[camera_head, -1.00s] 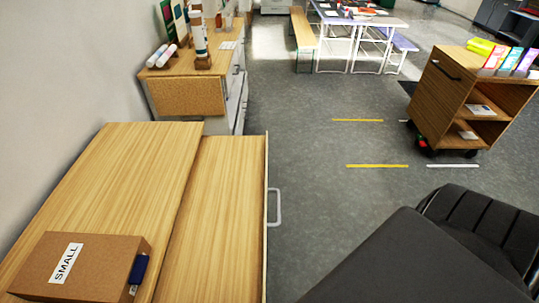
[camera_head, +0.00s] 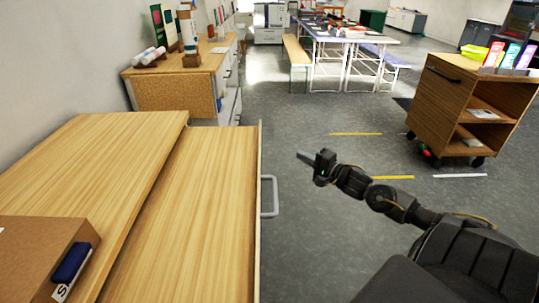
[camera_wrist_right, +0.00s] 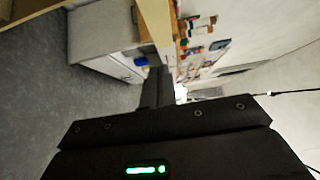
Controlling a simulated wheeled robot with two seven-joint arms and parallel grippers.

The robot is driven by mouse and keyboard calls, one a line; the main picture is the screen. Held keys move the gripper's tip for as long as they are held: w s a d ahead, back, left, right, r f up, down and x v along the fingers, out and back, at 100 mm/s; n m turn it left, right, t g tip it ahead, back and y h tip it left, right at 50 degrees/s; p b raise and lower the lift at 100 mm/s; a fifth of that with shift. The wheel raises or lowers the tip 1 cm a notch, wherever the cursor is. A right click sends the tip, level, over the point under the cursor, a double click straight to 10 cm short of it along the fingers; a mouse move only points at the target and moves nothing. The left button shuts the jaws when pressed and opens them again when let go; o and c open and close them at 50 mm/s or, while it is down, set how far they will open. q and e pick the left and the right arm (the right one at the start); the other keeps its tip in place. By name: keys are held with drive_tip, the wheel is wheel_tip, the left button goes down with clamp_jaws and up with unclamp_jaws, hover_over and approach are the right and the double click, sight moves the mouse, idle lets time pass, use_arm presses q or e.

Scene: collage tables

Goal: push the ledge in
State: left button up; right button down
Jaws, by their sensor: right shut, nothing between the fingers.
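The ledge (camera_head: 195,210) is a light wooden board, pulled out to the right from under the wooden cabinet top (camera_head: 90,160). Its upright front edge carries a grey bar handle (camera_head: 270,197). My right gripper (camera_head: 302,156) is shut and empty. In the head view it appears just right of the front edge, above and to the right of the handle, with no visible contact. Its dark fingers also show in the right wrist view (camera_wrist_right: 158,88). My left gripper is not in view.
A brown box (camera_head: 35,255) with a dark blue item on its side sits on the cabinet top. Another cabinet (camera_head: 180,92) stands behind, against the wall. A wooden cart (camera_head: 455,105) stands at the right. Open grey floor lies between.

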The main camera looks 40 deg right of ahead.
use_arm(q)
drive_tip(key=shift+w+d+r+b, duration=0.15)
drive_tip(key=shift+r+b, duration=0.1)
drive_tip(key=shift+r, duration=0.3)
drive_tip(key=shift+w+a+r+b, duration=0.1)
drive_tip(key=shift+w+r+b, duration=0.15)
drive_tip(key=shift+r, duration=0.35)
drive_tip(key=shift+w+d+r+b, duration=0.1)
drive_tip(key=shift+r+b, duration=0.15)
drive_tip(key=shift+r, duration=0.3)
use_arm(e)
drive_tip(key=w+a, duration=0.4)
drive_tip(key=w, duration=0.8)
drive_tip(key=shift+w+a+r, duration=0.15)
drive_tip(key=shift+w+a, duration=0.05)
drive_tip(key=shift+a, duration=0.15)
